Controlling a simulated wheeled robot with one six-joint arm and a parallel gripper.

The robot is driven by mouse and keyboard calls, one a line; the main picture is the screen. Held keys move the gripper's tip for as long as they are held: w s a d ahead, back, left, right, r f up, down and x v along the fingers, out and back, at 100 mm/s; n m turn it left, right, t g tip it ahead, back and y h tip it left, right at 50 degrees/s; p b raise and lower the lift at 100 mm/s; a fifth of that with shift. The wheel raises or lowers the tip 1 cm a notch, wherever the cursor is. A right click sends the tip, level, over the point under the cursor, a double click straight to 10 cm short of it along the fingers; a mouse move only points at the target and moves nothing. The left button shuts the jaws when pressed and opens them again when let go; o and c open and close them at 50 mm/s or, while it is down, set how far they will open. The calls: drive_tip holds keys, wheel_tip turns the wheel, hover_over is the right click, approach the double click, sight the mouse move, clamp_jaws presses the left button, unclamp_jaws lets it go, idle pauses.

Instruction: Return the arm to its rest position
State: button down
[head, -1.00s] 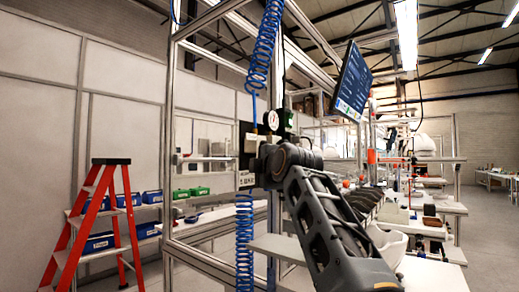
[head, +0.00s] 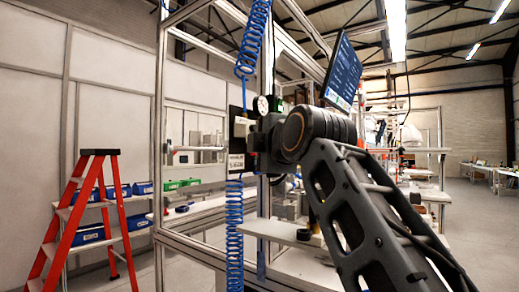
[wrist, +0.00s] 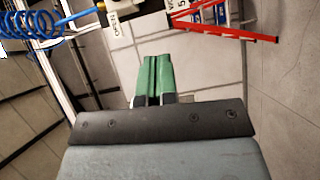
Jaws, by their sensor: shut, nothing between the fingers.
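My gripper (wrist: 153,78) shows in the wrist view as two green fingers side by side, closed together with nothing between them. In the head view my dark grey arm rises from the lower right and bends at a thick joint near the middle. The gripper itself cannot be made out in the head view.
An aluminium frame (head: 161,130) with a coiled blue hose (head: 235,235) stands close to my arm. A red stepladder (head: 70,225) is at the left, by shelves with blue bins (head: 88,233). A screen (head: 342,75) hangs above. A white workbench (head: 300,266) lies behind my arm.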

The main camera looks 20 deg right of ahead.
idle(0.4)
wheel_tip(320, 180, down, 17)
drive_tip(key=a+m+g+p, duration=0.2)
drive_tip(key=m+g+p, duration=0.5)
drive_tip(key=m+p, duration=0.25)
drive_tip(key=s+f+m+g+p, duration=0.3)
drive_tip(key=s+f, duration=0.2)
drive_tip(key=f, duration=0.4)
drive_tip(key=s+a+f+m+g+p, duration=0.1)
drive_tip(key=s+f+m+g+p, duration=0.2)
drive_tip(key=s+f, duration=0.3)
wheel_tip(320, 180, down, 3)
drive_tip(key=shift+a+m+g+p, duration=0.3)
drive_tip(key=shift+m+g+p, duration=0.1)
drive_tip(key=shift+m+p, duration=0.3)
